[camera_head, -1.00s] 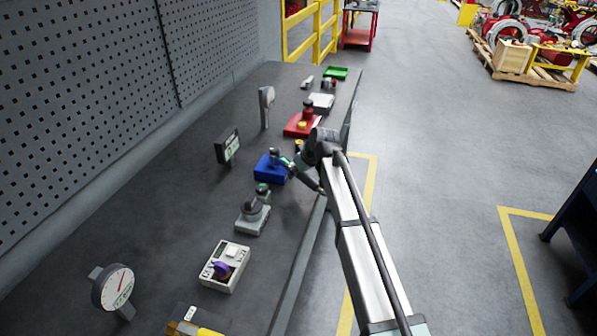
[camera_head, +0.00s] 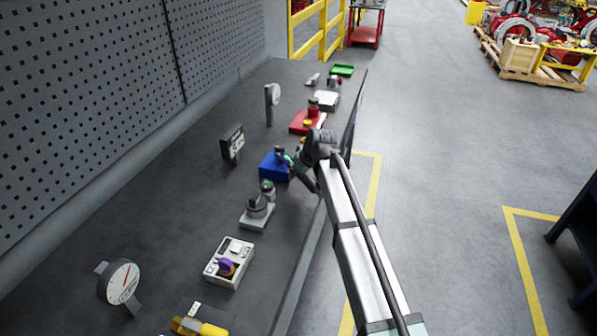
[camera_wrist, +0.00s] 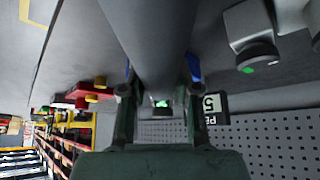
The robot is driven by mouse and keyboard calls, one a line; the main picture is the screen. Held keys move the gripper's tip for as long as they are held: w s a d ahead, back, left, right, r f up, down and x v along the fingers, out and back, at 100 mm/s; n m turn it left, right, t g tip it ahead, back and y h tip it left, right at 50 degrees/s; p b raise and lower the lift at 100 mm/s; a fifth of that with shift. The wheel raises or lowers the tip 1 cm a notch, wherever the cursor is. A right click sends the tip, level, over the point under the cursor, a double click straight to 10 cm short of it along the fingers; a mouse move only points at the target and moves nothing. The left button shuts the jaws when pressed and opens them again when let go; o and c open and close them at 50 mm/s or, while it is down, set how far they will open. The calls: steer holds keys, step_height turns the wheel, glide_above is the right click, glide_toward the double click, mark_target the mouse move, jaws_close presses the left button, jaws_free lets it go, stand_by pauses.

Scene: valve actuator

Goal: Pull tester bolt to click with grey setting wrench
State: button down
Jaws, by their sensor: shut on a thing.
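My gripper (camera_head: 291,158) is beside the blue block (camera_head: 271,168) on the bench, at its right side. In the wrist view my gripper (camera_wrist: 159,92) is shut on a thick grey cylinder (camera_wrist: 160,40), which looks like the handle of the grey setting wrench. The cylinder fills the top middle of that view. Blue slivers (camera_wrist: 193,66) show on both sides, and a green spot (camera_wrist: 161,103) shows beneath the cylinder. The tester bolt and the wrench's working end cannot be made out, so I cannot tell whether they touch.
A dark readout (camera_head: 232,143) stands behind the blue block. A grey device (camera_head: 257,212) stands in front of it, and a red block (camera_head: 305,123) beyond. A round dial gauge (camera_head: 120,282) and a white box (camera_head: 229,262) are nearer. The bench's rear left is clear.

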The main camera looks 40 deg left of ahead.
steer(key=shift+s+a+m+t, duration=0.25)
steer(key=shift+s+m, duration=0.2)
steer(key=shift+s, duration=0.05)
steer(key=shift+s+a+m+t, duration=0.2)
steer(key=shift+s+m+t, duration=0.05)
steer(key=shift+s+m, duration=0.2)
steer(key=shift+s+a+m+h, duration=0.15)
steer(key=shift+s+m+h, duration=0.15)
steer(key=shift+s+a+m+t+h, duration=0.3)
steer(key=shift+s+a+m+t, duration=0.3)
steer(key=shift+s+m, duration=0.25)
steer(key=shift+w, duration=0.1)
stand_by(0.3)
steer(key=shift+a, duration=0.1)
steer(key=shift+s+a+m+t+h, duration=0.4)
steer(key=shift+s+a+m, duration=0.35)
steer(key=shift+m, duration=0.3)
steer(key=shift+s+a, duration=0.1)
